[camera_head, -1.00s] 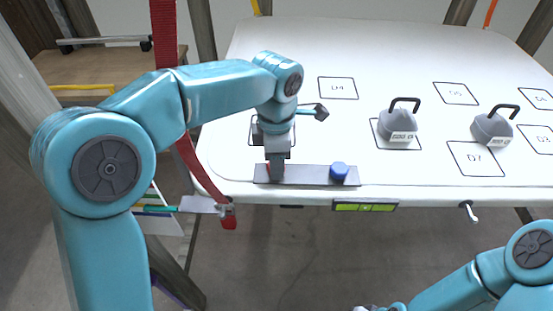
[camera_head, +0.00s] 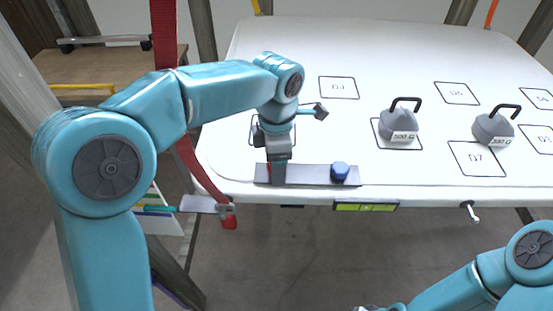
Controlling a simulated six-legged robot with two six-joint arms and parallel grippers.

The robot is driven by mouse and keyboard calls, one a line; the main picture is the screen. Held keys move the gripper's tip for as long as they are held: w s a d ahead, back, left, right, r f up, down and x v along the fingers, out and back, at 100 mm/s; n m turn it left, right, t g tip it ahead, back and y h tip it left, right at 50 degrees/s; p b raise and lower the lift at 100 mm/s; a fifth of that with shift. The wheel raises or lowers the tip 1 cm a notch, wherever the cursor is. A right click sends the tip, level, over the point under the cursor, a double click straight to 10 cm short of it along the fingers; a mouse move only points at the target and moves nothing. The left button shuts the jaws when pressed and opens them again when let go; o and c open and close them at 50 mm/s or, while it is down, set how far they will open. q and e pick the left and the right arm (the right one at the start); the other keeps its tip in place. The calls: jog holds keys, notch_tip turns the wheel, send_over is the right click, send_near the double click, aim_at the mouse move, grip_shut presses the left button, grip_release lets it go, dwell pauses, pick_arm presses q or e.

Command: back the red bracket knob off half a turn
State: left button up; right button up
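A grey bracket plate (camera_head: 310,175) lies along the front edge of the white board. The red knob (camera_head: 269,171) is at the plate's left end and is mostly hidden, with only a sliver of red showing. A blue knob (camera_head: 340,171) stands near the plate's right end. My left gripper (camera_head: 277,175) points down over the red knob's place, its fingers at the plate. Whether it is shut on the knob is hidden. My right arm shows at the lower right, and the tip of its gripper (camera_head: 368,308) is barely inside the bottom edge.
Two grey weights with black handles, one marked 500 G (camera_head: 399,127) and another (camera_head: 491,129), stand on the board (camera_head: 300,50). A green level (camera_head: 365,206) and a small crank (camera_head: 469,211) are on the front edge. A red strap (camera_head: 200,172) hangs at the left.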

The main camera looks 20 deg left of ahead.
pick_arm(q)
jog(key=shift+r, duration=0.15)
notch_tip(320, 180, up, 16)
jog(key=p, duration=0.2)
jog(key=shift+p, duration=0.35)
